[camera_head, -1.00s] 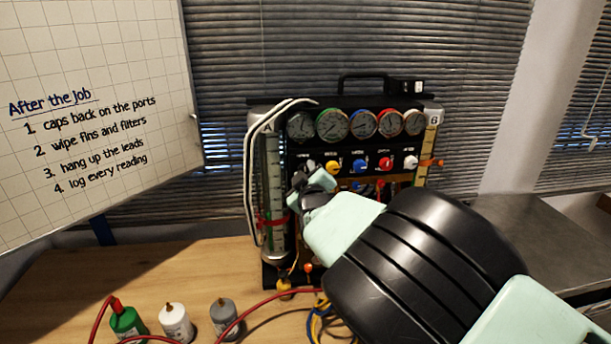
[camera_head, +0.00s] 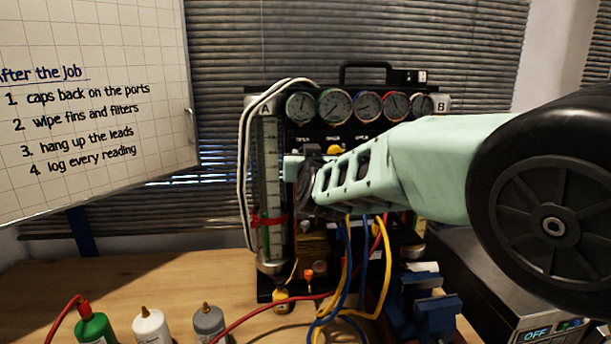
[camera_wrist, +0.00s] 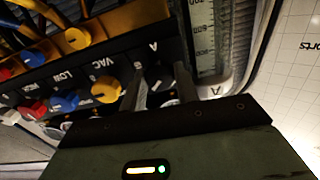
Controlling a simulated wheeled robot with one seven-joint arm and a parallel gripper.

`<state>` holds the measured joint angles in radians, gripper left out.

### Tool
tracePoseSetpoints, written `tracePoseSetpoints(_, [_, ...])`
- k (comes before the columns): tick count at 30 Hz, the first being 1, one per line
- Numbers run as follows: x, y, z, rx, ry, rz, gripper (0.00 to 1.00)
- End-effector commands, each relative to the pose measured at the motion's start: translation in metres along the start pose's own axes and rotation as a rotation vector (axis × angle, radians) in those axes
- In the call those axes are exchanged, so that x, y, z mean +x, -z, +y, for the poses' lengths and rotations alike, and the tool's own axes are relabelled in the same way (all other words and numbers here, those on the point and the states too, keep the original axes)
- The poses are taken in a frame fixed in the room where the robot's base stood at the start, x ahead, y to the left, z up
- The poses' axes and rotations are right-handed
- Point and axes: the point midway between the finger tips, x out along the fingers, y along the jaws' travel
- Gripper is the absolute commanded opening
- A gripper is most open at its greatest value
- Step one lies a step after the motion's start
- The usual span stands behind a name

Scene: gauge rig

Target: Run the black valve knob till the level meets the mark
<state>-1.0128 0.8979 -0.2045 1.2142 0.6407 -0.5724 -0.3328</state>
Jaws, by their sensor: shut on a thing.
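The gauge rig (camera_head: 350,103) stands on the bench. My gripper (camera_wrist: 161,88) is at its front-left side, beside column A, in the head view. In the wrist view its two fingers are closed around the black valve knob (camera_wrist: 156,76), at the end of the knob row beside the yellow knob. The knob is mostly hidden by the fingers, and my arm hides it in the head view. The graduated column A (camera_head: 268,175) stands left of my gripper and has a red band (camera_head: 269,220) around its lower part. Its scale also shows in the wrist view (camera_wrist: 203,35). I cannot make out the liquid level.
Several dial gauges (camera_head: 368,105) line the rig's top. Blue and yellow hoses (camera_head: 382,270) hang under my arm. Green (camera_head: 95,329), white (camera_head: 151,326) and grey (camera_head: 208,322) bottles stand at the front left. A whiteboard (camera_head: 90,190) is at the left.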

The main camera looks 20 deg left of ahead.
Motion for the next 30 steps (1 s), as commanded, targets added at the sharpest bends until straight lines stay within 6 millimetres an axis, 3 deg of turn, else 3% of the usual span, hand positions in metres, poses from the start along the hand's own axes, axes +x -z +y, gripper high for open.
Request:
tracePoseSetpoints(18, [0.0001,-0.0028,0.0003,0.547,0.0,0.0,0.08])
tracePoseSetpoints(30, [0.0002,-0.0011,0.0004,0.719,-0.001,-0.001,0.08])
